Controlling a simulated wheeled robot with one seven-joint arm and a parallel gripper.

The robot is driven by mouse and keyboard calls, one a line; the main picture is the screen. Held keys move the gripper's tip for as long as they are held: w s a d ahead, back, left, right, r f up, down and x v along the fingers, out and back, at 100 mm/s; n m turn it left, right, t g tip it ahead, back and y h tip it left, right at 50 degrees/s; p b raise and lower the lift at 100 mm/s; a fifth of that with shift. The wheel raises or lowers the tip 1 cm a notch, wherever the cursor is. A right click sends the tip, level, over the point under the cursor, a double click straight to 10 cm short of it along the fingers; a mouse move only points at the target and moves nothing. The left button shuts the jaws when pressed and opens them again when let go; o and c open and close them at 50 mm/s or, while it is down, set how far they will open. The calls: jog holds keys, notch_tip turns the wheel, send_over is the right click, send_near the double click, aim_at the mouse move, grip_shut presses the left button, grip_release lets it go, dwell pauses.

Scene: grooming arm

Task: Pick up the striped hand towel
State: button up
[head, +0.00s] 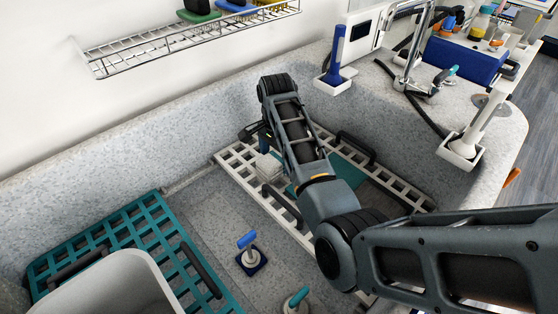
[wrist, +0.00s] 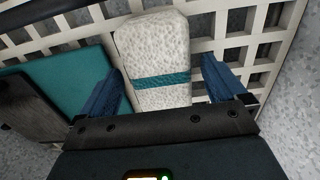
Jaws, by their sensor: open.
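The striped hand towel (wrist: 155,50) is a folded, white, textured bundle with one teal band across it. In the wrist view it lies on a white grate (wrist: 236,22), between the two blue fingers of my gripper (wrist: 160,66). The fingers stand apart on either side of it, with a gap visible at each side. I cannot tell how far the fingertips are above the grate. In the head view the towel (head: 268,167) shows as a small white block below my gripper (head: 262,146), which is partly hidden by my own arm.
The grate (head: 237,158) has dark handles and lies in a speckled grey tub. A flat teal piece (wrist: 72,82) lies left of the towel in the wrist view. A teal grate (head: 130,240), a white bin (head: 112,285) and a blue-handled tool (head: 248,250) are toward the front left.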

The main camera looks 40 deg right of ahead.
jog(key=shift+f, duration=0.4)
jog(key=c, duration=1.1)
